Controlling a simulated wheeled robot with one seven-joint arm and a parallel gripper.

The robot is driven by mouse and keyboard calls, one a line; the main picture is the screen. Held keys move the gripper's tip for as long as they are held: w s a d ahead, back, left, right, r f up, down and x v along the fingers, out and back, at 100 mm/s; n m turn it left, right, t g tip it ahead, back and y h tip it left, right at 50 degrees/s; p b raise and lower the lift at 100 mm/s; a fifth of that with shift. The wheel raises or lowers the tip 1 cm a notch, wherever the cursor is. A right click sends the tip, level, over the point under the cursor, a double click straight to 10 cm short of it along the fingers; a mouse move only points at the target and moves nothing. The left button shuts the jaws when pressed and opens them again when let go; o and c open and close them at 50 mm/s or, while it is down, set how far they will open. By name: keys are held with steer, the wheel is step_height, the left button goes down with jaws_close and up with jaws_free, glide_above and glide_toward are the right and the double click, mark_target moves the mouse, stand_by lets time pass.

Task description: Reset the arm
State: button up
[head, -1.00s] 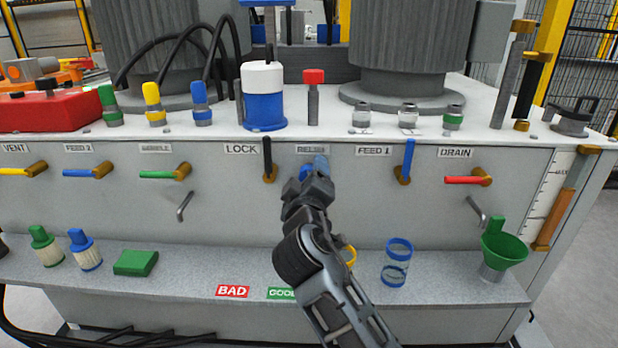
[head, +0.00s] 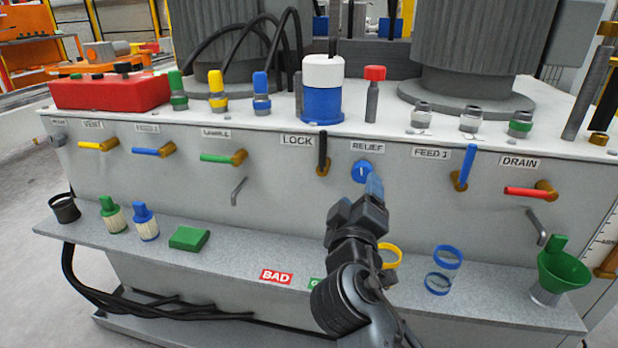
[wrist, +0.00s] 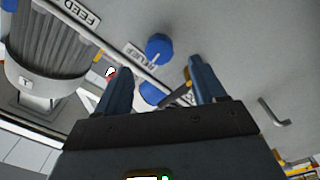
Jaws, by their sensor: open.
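My gripper (wrist: 160,92) is open in the wrist view, with two blue fingers apart and nothing held between them. The blue RELIEF knob (wrist: 158,47) lies beyond the fingertips, apart from them. In the head view my gripper (head: 374,188) is just below and in front of the blue RELIEF knob (head: 362,171). My arm (head: 352,260) reaches up from the bottom of the picture and hides part of the shelf and of the green label.
The panel carries LOCK (head: 323,155), FEED 1 (head: 464,168) and DRAIN (head: 530,191) handles near my gripper. On the shelf (head: 235,265) are a green block (head: 189,238), blue rings (head: 440,270), a yellow ring (head: 391,255) and a green funnel (head: 563,271).

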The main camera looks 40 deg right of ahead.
steer(key=s+a+f+n+t+y, duration=0.35)
steer(key=s+a+f+y, duration=0.45)
steer(key=s+f, duration=0.3)
steer(key=s+a+f+y, duration=0.1)
steer(key=s+a+y, duration=0.25)
steer(key=s, duration=0.45)
steer(key=s+a+f+y, duration=0.1)
steer(key=s+a+y, duration=0.1)
steer(key=s+a, duration=0.4)
steer(key=s+r+m, duration=0.4)
steer(key=s+r, duration=0.1)
steer(key=s, duration=0.3)
step_height(320, 180, up, 26)
steer(key=p, duration=2.5)
steer(key=shift+d+f+y+p, duration=0.15)
steer(key=shift+f+y+p, duration=0.05)
steer(key=shift+y+p, duration=0.2)
steer(key=shift+w+f, duration=0.1)
steer(key=shift+w, duration=0.05)
stand_by(0.4)
